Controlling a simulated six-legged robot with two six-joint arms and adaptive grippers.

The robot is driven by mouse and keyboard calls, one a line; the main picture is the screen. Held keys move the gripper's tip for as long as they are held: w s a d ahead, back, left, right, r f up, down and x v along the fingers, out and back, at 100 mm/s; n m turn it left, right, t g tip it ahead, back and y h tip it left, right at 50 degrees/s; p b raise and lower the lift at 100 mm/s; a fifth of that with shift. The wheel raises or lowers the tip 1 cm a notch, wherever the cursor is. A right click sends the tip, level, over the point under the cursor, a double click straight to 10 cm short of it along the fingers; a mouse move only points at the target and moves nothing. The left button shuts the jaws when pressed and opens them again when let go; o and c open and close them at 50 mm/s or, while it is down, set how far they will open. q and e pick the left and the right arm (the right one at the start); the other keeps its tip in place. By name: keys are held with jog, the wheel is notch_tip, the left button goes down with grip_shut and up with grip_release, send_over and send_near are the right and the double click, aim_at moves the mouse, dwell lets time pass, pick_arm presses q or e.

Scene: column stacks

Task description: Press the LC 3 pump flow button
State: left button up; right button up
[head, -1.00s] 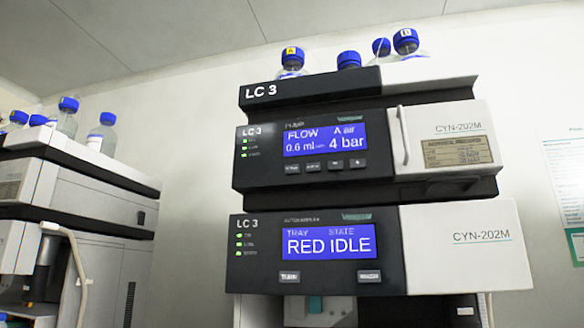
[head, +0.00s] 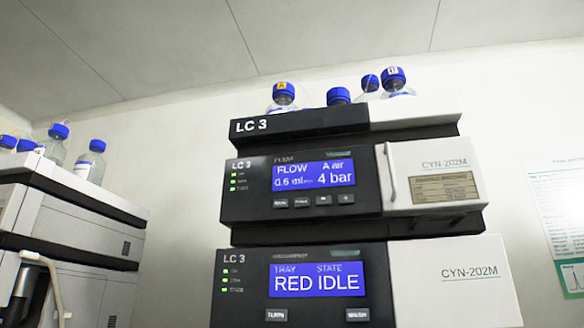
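The LC 3 column stack stands in the middle of the head view. Its pump module (head: 250,190) has a blue display (head: 313,175) reading FLOW 0.6 ml, A air, 4 bar. A row of small dark buttons (head: 313,200) sits under that display; their labels are too small to read surely, so I cannot tell which is the flow button. Below is the autosampler module (head: 240,300), with a display (head: 317,279) reading TRAY RED, STATE IDLE, and two light buttons. Neither of my grippers is in view.
Blue-capped bottles (head: 394,82) stand on top of the LC 3 stack. Another stack (head: 70,225) with bottles stands at the left, with a gap of white wall between. A poster (head: 560,220) hangs on the right wall.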

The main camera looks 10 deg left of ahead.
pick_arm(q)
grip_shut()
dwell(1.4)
